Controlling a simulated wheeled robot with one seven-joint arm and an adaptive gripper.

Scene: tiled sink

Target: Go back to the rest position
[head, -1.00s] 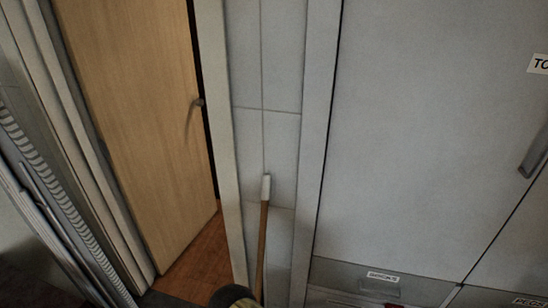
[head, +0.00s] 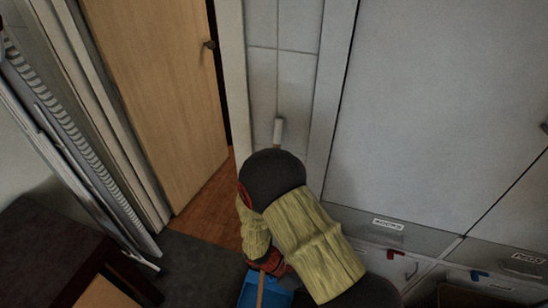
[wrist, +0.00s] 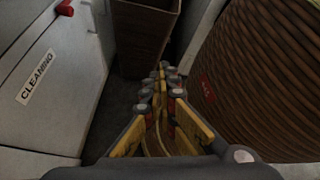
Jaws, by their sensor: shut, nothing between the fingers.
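My gripper (wrist: 165,95) shows in the wrist view with its yellow and grey fingers together and nothing between them. It points toward the dark floor between a white cabinet and a brown ribbed rounded surface. In the head view my arm, with its dark joint and yellowish sleeve, rises at the lower middle. The gripper cannot be made out there.
A white cabinet front (wrist: 60,75) labelled CLEANING is close at left. A brown ribbed rounded surface (wrist: 265,75) is close at right, and a dark brown box (wrist: 143,35) stands ahead. The head view shows a broom handle (head: 279,128), blue dustpan (head: 250,289) and wooden door (head: 160,90).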

